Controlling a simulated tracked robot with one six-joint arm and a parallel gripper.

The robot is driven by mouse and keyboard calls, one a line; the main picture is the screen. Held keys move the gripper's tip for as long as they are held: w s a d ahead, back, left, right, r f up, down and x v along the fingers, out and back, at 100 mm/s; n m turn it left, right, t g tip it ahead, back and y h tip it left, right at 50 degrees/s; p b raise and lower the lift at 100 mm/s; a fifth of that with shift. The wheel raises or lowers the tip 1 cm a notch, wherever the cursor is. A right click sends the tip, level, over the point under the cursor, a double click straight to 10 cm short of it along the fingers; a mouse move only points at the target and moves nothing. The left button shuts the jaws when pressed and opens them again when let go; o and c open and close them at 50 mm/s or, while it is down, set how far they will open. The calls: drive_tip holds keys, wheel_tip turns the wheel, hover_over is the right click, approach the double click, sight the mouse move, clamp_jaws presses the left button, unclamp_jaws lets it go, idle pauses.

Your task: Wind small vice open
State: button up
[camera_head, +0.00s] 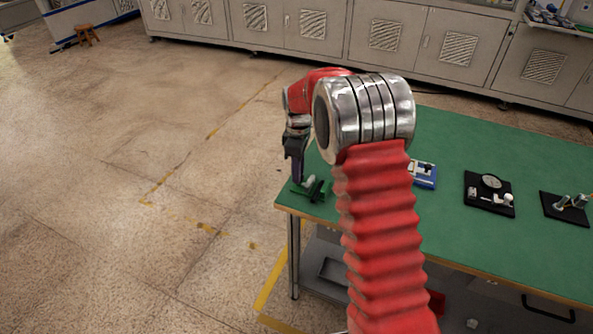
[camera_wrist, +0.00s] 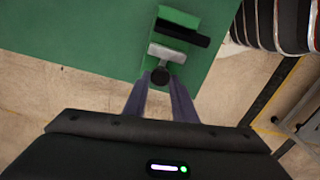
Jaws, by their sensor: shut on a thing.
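The small green vice (camera_head: 318,194) sits at the near left corner of the green-topped table. In the wrist view the vice (camera_wrist: 200,17) shows a dark jaw bar (camera_wrist: 183,32) and a pale metal block (camera_wrist: 167,53) with a gap between them. A round dark knob (camera_wrist: 160,76) is at its near end. My gripper (camera_wrist: 161,84) is shut on the knob, one finger on each side. In the head view my gripper (camera_head: 298,180) points down beside the vice. The exact finger contact is hard to see.
The green table (camera_head: 462,150) has a blue-and-white item (camera_head: 424,177), a black board with a round dial (camera_head: 490,192) and another black board with metal parts (camera_head: 566,207), all right of the vice. Grey cabinets (camera_head: 330,28) line the back. The floor left of the table is clear.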

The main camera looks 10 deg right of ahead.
drive_tip(key=shift+w+d, duration=0.1)
drive_tip(key=shift+d, duration=0.1)
drive_tip(key=o, duration=1)
drive_tip(key=shift+a, duration=0.1)
drive_tip(key=shift+o, duration=0.2)
wheel_tip(320, 180, up, 14)
drive_tip(key=shift+f, duration=0.15)
